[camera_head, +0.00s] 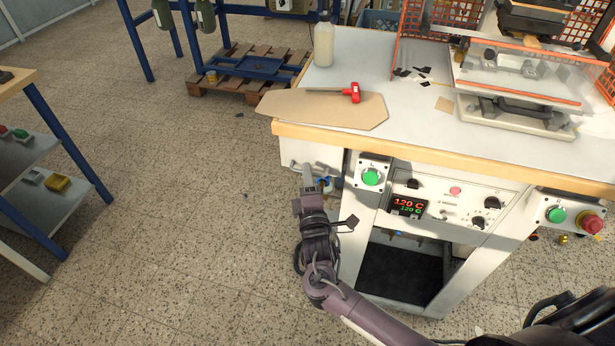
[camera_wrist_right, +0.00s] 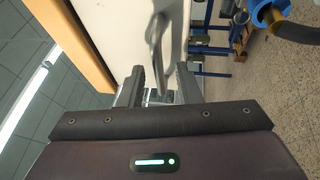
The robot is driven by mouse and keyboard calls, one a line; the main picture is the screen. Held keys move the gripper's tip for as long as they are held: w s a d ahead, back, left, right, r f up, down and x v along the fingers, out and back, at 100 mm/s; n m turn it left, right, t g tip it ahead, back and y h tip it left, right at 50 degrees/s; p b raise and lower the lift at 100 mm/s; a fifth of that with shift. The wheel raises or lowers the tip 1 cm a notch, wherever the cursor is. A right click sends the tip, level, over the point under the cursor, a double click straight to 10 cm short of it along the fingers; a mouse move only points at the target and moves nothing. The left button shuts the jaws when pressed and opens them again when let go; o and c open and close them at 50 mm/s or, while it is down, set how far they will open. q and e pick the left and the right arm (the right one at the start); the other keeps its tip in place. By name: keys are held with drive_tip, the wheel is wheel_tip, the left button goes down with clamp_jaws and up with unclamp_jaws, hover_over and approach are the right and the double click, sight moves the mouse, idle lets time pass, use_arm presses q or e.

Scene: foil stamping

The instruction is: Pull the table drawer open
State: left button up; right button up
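The table drawer (camera_head: 303,152) is a white front under the wooden table edge at the left end of the workbench, and it looks closed. Its metal bar handle (camera_wrist_right: 156,42) shows in the right wrist view, standing off the white drawer front (camera_wrist_right: 118,30). My right gripper (camera_head: 308,174) is at the drawer front in the head view. In the right wrist view its two fingers (camera_wrist_right: 158,80) are apart, with the near end of the handle in the gap between them. I cannot tell whether either finger touches it. My left gripper is in neither view.
The workbench top (camera_head: 365,65) holds a brown board (camera_head: 325,107), a red-handled tool (camera_head: 352,92), a white bottle (camera_head: 323,42) and a press (camera_head: 515,85). A green button box (camera_head: 371,172) sits just right of the drawer.

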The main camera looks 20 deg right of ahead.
clamp_jaws()
drive_tip(key=shift+s+a, duration=0.1)
idle(0.3)
drive_tip(key=s+a+p, duration=0.6)
drive_tip(key=s+a, duration=0.5)
drive_tip(key=s, duration=0.5)
drive_tip(key=shift+s, duration=0.2)
unclamp_jaws()
